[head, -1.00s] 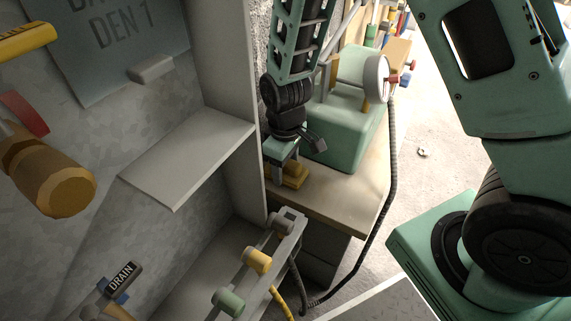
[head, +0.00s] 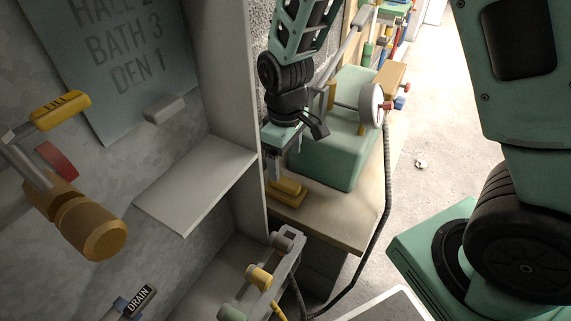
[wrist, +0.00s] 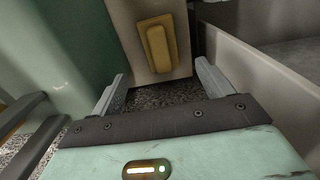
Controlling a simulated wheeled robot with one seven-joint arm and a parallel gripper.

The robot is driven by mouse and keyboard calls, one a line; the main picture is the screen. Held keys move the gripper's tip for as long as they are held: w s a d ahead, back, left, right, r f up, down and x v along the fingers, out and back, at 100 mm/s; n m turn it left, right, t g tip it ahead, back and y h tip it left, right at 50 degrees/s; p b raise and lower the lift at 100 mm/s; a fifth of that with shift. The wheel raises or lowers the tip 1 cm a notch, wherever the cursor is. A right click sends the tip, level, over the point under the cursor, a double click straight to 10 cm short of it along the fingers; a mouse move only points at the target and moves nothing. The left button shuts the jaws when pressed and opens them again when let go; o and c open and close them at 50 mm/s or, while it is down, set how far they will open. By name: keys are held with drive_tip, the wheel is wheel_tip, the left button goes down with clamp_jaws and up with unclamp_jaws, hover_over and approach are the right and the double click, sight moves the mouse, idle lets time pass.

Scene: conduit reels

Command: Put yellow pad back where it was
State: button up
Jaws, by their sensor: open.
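The yellow pad (head: 287,190) is a small yellow block with a raised grip bar. It rests on the near left corner of the wooden bench top (head: 345,218), beside the grey panel. It also shows in the wrist view (wrist: 158,48), ahead of the fingers and apart from them. My gripper (head: 273,163) is just above the pad in the head view, partly overlapping it. In the wrist view my gripper (wrist: 161,78) has its two fingers spread wide, with nothing between them.
A green machine (head: 340,140) with a white reel stands on the bench close to my gripper. A grey upright panel (head: 232,90) and a shelf (head: 195,185) are at left. A rail (head: 285,255) with several coloured spools is below. A dark hose hangs at the bench edge.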

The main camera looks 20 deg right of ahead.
drive_tip(key=shift+r, duration=1.2)
